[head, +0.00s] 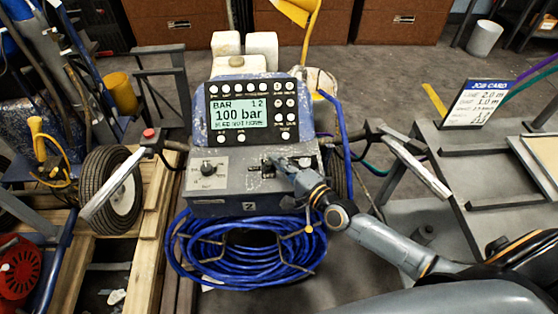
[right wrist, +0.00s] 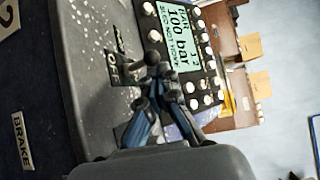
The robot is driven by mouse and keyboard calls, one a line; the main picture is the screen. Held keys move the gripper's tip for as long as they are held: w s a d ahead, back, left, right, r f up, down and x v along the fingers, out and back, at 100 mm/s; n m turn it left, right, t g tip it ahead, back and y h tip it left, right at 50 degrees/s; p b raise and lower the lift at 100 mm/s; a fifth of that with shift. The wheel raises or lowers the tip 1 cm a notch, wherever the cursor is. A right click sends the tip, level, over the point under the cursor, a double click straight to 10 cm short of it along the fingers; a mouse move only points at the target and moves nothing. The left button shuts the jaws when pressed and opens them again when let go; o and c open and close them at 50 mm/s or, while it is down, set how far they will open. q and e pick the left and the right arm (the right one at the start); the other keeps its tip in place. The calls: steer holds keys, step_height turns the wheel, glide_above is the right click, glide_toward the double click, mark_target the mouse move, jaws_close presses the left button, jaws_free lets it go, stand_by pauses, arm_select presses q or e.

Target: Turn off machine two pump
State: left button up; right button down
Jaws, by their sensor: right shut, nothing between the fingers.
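The machine (head: 225,190) with a "2" plate (head: 249,206) stands in the middle of the head view. Its lit display (head: 238,113) reads "100 bar". A dark knob (head: 208,168) sits on the left of its front panel. My right gripper (head: 277,164) is shut at the right part of this panel. In the right wrist view its fingertips (right wrist: 158,78) are together beside a label reading "OFF" (right wrist: 113,68). My left gripper is not in view.
A coiled blue hose (head: 240,270) hangs below the panel. Handlebars stick out left (head: 112,183) and right (head: 418,168). A job card (head: 478,102) stands on the grey bench at right. A red button (head: 149,133) sits on the left handlebar.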

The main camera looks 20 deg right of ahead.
steer(key=shift+d, duration=0.1)
steer(key=v, duration=1.2)
steer(key=shift+r, duration=0.1)
